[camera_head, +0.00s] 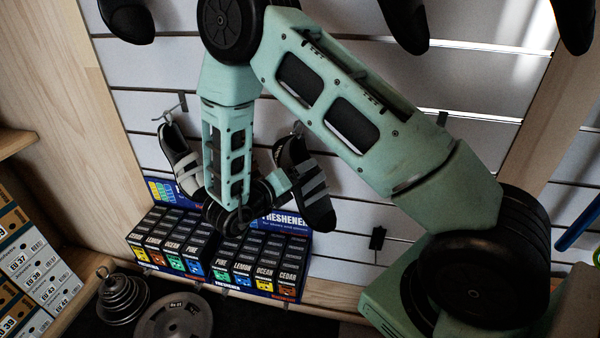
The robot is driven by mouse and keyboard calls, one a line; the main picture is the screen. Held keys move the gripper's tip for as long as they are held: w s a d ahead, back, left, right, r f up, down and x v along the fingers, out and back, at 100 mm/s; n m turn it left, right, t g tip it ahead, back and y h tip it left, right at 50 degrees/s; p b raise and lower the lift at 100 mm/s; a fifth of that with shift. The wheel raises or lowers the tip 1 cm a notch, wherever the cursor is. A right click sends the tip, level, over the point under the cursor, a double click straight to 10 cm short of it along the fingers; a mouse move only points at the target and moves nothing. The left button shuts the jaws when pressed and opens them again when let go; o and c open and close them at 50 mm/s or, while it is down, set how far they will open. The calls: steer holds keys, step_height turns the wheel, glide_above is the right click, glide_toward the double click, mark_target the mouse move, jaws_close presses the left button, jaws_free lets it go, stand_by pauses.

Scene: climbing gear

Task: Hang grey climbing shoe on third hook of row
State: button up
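A black climbing shoe with grey straps (314,190) hangs toe down beside my wrist, its heel close to a hook (298,129) on the slatted wall. I cannot tell whether the hook bears it. A light grey and black shoe (181,160) hangs on a hook (179,105) further left, partly behind my arm. My gripper (276,181) is just left of the strapped shoe. Its fingers are mostly hidden, so I cannot tell whether they touch or hold the shoe. Another hook (441,118) shows to the right, partly behind my arm.
A display of freshener boxes (215,250) stands below the shoes. Dark shoes (405,22) hang along the top edge. A small black item (377,240) is on the lower wall. Weight plates (175,315) lie at the bottom, shoe boxes (28,260) at left. Bare slats (345,245) show right of the strapped shoe.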

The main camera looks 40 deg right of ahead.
steer(key=o, duration=1.3)
steer(key=shift+b+v, duration=1.4)
steer(key=shift+v, duration=7.3)
